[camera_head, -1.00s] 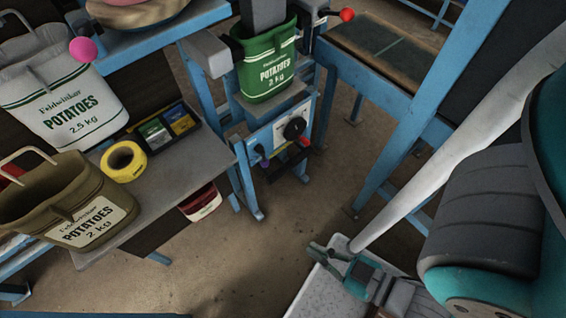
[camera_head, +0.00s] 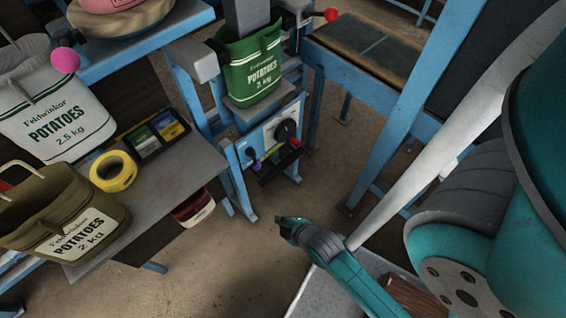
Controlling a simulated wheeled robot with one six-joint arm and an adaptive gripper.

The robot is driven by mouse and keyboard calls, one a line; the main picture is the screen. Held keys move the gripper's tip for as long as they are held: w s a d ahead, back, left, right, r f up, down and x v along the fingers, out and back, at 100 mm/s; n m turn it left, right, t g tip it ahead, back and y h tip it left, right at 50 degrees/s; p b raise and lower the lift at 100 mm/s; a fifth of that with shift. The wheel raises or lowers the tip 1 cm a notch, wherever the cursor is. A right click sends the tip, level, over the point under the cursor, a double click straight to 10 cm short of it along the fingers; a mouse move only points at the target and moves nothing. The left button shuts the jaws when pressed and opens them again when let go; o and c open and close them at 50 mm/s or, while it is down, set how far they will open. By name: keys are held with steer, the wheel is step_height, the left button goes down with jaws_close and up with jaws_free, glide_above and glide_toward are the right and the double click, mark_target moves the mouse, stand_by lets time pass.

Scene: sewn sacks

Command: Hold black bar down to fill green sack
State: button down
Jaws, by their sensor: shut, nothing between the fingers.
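The green sack (camera_head: 262,78), printed "POTATOES 2 kg", hangs upright and open under a grey spout (camera_head: 248,14) in a blue frame. Below it is a pale panel (camera_head: 262,137) with a black dial (camera_head: 285,130), a red-tipped knob and a purple knob. A black bar (camera_head: 272,175) sits low on the panel's front. My gripper (camera_head: 279,221) is shut and empty, below and in front of the bar, clearly apart from it. The sack's fill level is hidden.
At left a grey table (camera_head: 145,190) bears yellow tape (camera_head: 113,171), a tray of coloured packs and a brown sack (camera_head: 60,215). A white sack (camera_head: 45,110) stands behind. A conveyor (camera_head: 370,50) is at right. The floor before the panel is clear.

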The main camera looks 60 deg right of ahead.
steer(key=w+d+f+n+g, duration=0.2)
steer(key=w+d+f+n, duration=0.15)
steer(key=w+d, duration=0.3)
step_height(320, 180, up, 3)
steer(key=n+g+y, duration=0.2)
steer(key=n+g, duration=0.3)
glide_above(282, 165)
steer(key=s+a, duration=0.2)
steer(key=s, duration=0.1)
steer(key=shift+s+d, duration=0.15)
steer(key=shift+d, duration=0.45)
steer(key=w+f, duration=0.1)
steer(key=f, duration=0.8)
steer(key=w+f, duration=0.1)
steer(key=f, duration=0.3)
steer(key=shift+w+d+f, duration=0.3)
steer(key=shift+w+f, duration=0.05)
